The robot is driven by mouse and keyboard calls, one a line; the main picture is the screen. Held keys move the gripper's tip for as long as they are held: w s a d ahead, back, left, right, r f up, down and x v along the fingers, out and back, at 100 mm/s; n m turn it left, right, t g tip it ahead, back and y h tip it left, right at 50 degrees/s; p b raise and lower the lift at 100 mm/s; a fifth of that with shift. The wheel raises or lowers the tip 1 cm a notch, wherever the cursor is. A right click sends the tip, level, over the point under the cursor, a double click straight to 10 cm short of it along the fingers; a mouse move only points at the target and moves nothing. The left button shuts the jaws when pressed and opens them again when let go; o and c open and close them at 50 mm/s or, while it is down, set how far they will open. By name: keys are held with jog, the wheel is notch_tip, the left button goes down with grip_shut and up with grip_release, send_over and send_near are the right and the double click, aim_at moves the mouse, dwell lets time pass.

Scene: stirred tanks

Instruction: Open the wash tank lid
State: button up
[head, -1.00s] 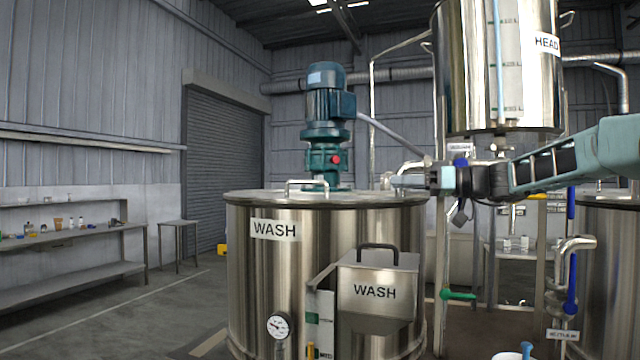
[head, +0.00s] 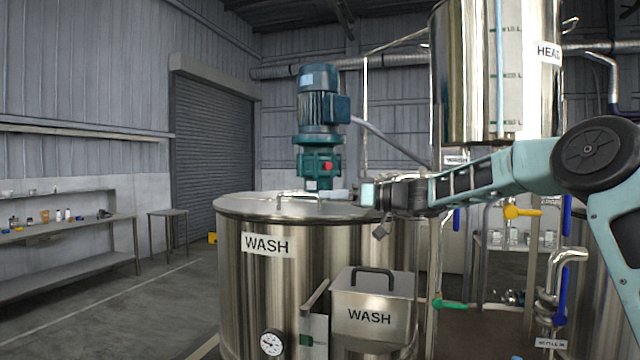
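The wash tank (head: 240,290) is a tall steel cylinder with a WASH label. Its flat round steel lid (head: 245,206) lies level on the tank top. The lid's thin bar handle (head: 280,201) stands near the front of the lid. My gripper (head: 315,194) reaches in from the right, low over the lid. Its pale fingers overlap the handle in the head view. I cannot tell whether they close around the bar or are only beside it. The finger gap is too small to make out.
A teal motor (head: 318,125) stands behind the handle. A steel box (head: 372,300) with a black handle and WASH label is on the tank's front. A raised HEAD tank (head: 475,75) stands at right. Pipes and valves are below it. A bench (head: 70,232) is at far left.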

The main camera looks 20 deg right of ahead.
jog(key=shift+p+x, duration=0.7)
jog(key=shift+x, duration=1.05)
grip_shut()
jog(key=shift+r+b, duration=0.1)
jog(key=shift+b, duration=0.25)
